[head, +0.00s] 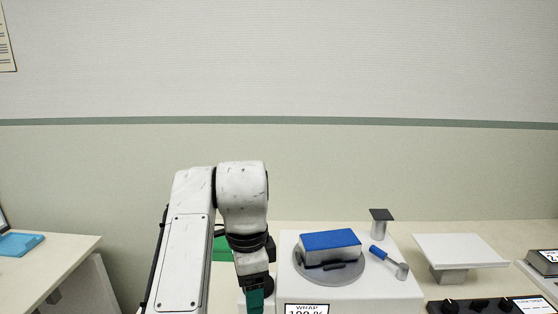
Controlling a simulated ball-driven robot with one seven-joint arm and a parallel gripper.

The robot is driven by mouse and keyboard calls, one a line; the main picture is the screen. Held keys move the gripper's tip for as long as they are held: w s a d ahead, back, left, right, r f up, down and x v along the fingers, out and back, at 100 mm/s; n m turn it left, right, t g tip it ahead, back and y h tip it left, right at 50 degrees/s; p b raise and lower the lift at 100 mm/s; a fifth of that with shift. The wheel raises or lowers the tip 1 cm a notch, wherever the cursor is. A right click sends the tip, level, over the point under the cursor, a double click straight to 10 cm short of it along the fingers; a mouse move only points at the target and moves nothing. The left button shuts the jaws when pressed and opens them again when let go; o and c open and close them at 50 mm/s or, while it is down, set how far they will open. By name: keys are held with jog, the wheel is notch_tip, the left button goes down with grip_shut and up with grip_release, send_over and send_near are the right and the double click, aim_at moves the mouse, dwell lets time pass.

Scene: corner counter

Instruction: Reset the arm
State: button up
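My white arm stands left of centre in the head view, bent at its elbow, with its forearm hanging down. My gripper (256,296) points downward at the bottom edge, just left of the white wrapping machine (385,293). A teal part shows at its end. The fingertips are cut off by the frame edge, so I cannot tell whether it is open or shut, or whether it holds anything.
A blue-topped white block (331,241) sits on the machine's grey turntable (345,275). Right of it are a blue-handled tool (388,262), a dark-capped post (381,220), a white platform (460,250) and a black knob panel (475,306). A green object (221,247) is partly hidden behind my arm.

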jog(key=s+d+f+n+h, duration=0.1)
jog(key=d+f, duration=0.4)
jog(key=d, duration=0.3)
jog(key=s+d+f+n+t+h, duration=0.1)
jog(key=d+f, duration=0.3)
jog(key=d, duration=0.4)
jog(key=s+d+f+n, duration=0.1)
jog(key=d+f, duration=0.4)
jog(key=d, duration=0.3)
jog(key=s+d+f+n+h, duration=0.1)
jog(key=s+d+f+n, duration=0.3)
jog(key=s+d+f, duration=0.45)
jog(key=s+f+n+y, duration=0.1)
jog(key=s+f+n, duration=0.1)
jog(key=s, duration=1)
jog(key=s+f+n+y, duration=0.1)
jog(key=s+f+n, duration=0.2)
jog(key=s, duration=0.9)
jog(key=shift+n+y, duration=0.4)
jog(key=shift+n, duration=0.6)
